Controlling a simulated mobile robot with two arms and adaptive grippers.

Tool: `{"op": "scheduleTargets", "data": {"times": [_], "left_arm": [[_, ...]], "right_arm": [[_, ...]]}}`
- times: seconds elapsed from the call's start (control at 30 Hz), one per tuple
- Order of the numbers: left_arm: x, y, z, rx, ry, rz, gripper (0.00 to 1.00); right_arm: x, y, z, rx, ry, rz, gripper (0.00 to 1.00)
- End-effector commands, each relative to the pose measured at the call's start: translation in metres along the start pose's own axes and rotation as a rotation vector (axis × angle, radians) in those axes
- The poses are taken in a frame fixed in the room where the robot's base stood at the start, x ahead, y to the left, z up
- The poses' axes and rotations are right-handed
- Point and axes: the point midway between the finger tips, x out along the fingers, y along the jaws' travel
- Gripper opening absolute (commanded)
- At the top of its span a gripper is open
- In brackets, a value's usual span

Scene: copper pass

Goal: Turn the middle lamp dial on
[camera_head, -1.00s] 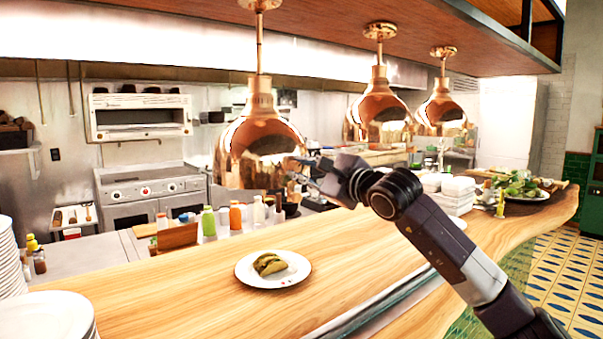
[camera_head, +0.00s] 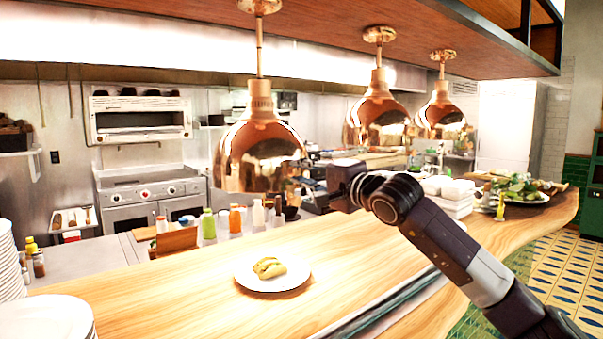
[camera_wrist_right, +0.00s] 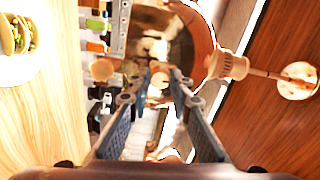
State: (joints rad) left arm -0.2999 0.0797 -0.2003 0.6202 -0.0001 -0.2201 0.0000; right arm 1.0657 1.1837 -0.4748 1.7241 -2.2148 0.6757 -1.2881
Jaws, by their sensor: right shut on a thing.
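Three copper heat lamps hang in a row over the counter: a large near one (camera_head: 262,155), one behind it (camera_head: 378,122) and a far one (camera_head: 440,115). My right gripper (camera_head: 316,162) is beside the right side of the near lamp's shade, its fingers small in the head view. In the right wrist view, the two fingers (camera_wrist_right: 163,76) are close together around a small pale round knob (camera_wrist_right: 158,81), seemingly the lamp's dial. A copper shade (camera_wrist_right: 192,40) shows just past the fingertips. My left gripper is not in view.
A white plate (camera_head: 250,284) with a taco (camera_head: 270,268) sits on the wooden counter (camera_head: 190,305) below. Plate stacks stand at the left edge. Bottles (camera_head: 209,224) line the back, and white boxes (camera_head: 452,205) and a salad plate (camera_head: 518,195) stand at right.

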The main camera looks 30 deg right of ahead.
Motion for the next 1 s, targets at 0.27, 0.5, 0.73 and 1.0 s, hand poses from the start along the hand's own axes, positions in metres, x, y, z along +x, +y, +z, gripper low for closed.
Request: {"op": "scheduleTargets", "data": {"times": [0.27, 0.5, 0.73, 1.0], "left_arm": [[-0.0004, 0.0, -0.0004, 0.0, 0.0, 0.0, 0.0], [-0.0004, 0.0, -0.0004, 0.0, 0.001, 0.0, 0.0], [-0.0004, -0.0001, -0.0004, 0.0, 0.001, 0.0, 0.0], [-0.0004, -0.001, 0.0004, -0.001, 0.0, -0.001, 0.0]], "right_arm": [[0.0004, 0.0026, 0.0011, -0.038, -0.003, 0.005, 0.0], [0.0005, 0.0029, 0.0012, -0.039, -0.003, 0.006, 0.0], [0.0005, 0.0028, 0.0011, -0.038, -0.003, 0.005, 0.33], [0.0002, 0.0012, 0.0005, -0.038, -0.002, 0.002, 0.37]]}}
